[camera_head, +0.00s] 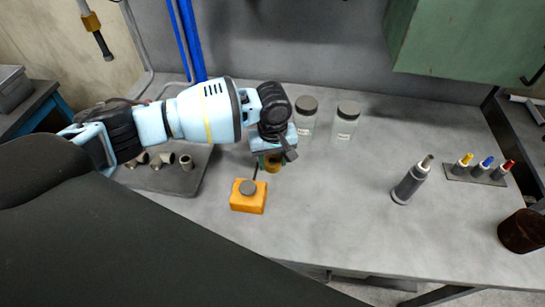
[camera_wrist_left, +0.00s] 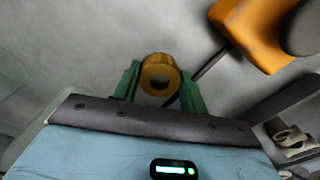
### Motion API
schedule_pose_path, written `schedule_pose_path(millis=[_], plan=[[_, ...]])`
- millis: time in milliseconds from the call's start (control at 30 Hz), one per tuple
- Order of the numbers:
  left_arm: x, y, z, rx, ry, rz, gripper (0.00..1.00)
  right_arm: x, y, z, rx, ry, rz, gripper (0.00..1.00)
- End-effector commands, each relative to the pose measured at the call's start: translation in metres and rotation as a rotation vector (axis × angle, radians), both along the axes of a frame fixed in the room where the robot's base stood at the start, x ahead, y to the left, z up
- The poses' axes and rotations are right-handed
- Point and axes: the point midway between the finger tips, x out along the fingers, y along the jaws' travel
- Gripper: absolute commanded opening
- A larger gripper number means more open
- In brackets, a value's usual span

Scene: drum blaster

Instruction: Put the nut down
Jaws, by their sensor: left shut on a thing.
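A brass-coloured nut (camera_wrist_left: 159,77), round with a hole through it, sits between the green fingers of my left gripper (camera_wrist_left: 157,88) in the left wrist view. The gripper is shut on it. In the head view the nut (camera_head: 272,163) shows under my left gripper (camera_head: 270,160), over the grey bench, just behind the orange block. I cannot tell whether the nut touches the bench top. My right gripper is not in view.
The orange block (camera_head: 248,199) with a grey knob and thin rod is close to the gripper. Two lidded jars (camera_head: 343,125) stand behind. A tray (camera_head: 178,178) with metal fittings is at left. A dark bottle (camera_head: 411,181) and markers (camera_head: 480,172) are at right. The middle bench (camera_head: 335,215) is clear.

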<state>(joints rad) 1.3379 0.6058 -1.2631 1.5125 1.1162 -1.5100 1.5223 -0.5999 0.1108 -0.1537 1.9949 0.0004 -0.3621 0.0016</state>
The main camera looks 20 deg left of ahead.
Motion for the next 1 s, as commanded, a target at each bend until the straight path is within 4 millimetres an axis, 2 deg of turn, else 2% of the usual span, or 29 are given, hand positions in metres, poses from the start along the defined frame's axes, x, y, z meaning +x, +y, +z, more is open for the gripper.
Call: schedule_pose_path(millis=[133, 167, 300, 600, 767, 1000], plan=[[0.0, 0.0, -0.003, 0.0, -0.001, 0.0, 0.15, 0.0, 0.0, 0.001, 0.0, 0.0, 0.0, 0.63], [0.0, 0.0, -0.003, 0.0, -0.003, -0.001, 0.45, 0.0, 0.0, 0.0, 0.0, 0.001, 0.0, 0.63], [0.0, 0.0, -0.003, 0.0, -0.001, -0.001, 0.64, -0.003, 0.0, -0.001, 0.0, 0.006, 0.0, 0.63], [0.0, 0.0, -0.003, 0.0, -0.001, -0.001, 0.65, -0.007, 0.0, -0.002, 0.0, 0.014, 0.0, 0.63], [0.0, 0.0, 0.005, 0.0, -0.001, -0.003, 0.65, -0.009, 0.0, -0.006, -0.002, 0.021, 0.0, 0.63], [0.001, -0.001, 0.055, -0.002, -0.007, -0.002, 0.65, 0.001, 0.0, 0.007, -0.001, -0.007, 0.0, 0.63]])
